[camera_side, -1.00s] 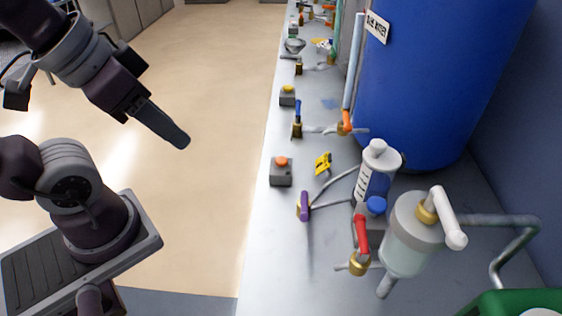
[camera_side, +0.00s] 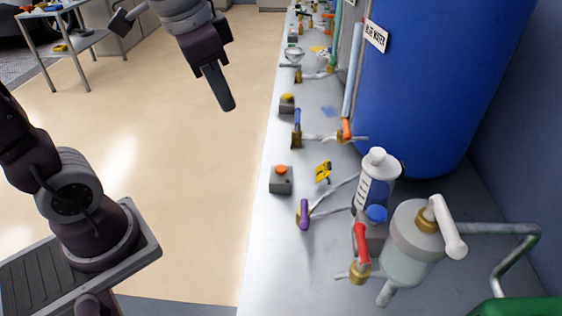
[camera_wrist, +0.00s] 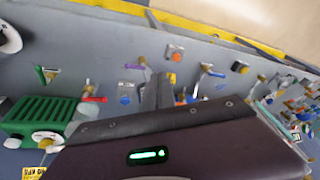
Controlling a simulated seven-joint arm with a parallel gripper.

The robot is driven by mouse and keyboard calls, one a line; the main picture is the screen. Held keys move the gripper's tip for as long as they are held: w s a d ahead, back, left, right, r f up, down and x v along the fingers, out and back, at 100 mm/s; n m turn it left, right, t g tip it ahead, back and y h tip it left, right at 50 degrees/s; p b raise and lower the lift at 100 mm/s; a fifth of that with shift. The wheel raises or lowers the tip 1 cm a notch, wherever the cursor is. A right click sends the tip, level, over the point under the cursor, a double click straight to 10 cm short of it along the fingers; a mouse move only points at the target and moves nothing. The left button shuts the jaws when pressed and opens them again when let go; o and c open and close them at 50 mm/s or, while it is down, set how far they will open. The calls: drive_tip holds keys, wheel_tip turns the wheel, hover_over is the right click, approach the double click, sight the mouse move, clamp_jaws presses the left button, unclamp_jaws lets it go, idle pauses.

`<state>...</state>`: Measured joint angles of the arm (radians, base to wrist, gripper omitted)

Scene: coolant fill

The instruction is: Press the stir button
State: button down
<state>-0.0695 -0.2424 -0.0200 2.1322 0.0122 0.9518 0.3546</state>
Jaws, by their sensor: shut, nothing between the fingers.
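Several button boxes stand on the grey bench, and I cannot read which is the stir button. A grey box with an orange button (camera_side: 281,171) is near the front edge; it also shows in the wrist view (camera_wrist: 175,54). A box with a yellow button (camera_side: 287,97) is farther along, also in the wrist view (camera_wrist: 240,66). My gripper (camera_side: 229,106) is shut and empty, in the air left of the bench, apart from every button. In the wrist view its fingers (camera_wrist: 158,90) point toward the bench.
A blue water barrel (camera_side: 430,90) stands at the back. Valves with purple (camera_side: 304,214), blue (camera_side: 297,120) and red (camera_side: 360,243) handles stick up among the buttons. A yellow tag (camera_side: 323,172) lies near the orange button. A bottle (camera_side: 373,180) and clear filter vessel (camera_side: 408,250) stand nearby.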

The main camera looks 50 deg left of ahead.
drive_tip(key=w+a+f+m+g, duration=0.2)
drive_tip(key=w+f, duration=0.2)
drive_tip(key=w, duration=0.5)
drive_tip(key=m+g, duration=0.1)
drive_tip(key=m, duration=0.2)
hover_over(281, 168)
wheel_tip(281, 168, down, 8)
drive_tip(key=shift+a, duration=0.1)
wheel_tip(281, 168, down, 14)
drive_tip(key=shift+f, duration=0.1)
